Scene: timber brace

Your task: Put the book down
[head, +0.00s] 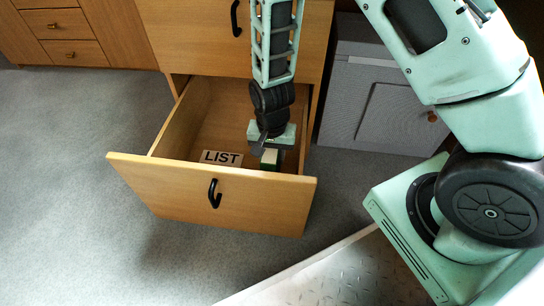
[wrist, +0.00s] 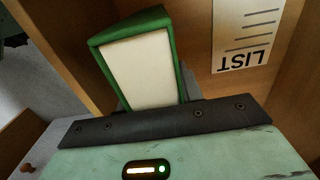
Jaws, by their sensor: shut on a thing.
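A book (head: 269,158) with a green cover and pale page edges is held by my gripper (head: 268,146) inside the open lower drawer (head: 236,204), near its right side. In the wrist view the book (wrist: 140,68) stands up from the jaw edge of my gripper (wrist: 150,108), with its page side facing the camera. My gripper is shut on the book. Whether the book touches the drawer floor cannot be told. A white card marked LIST (head: 222,158) lies on the drawer floor left of the book; it also shows in the wrist view (wrist: 247,38).
The drawer's front panel with a black handle (head: 214,194) sticks out over the grey floor (head: 70,130). A closed drawer (head: 200,40) is above. A grey cabinet (head: 375,100) stands to the right. Wooden drawers (head: 60,30) stand at the far left.

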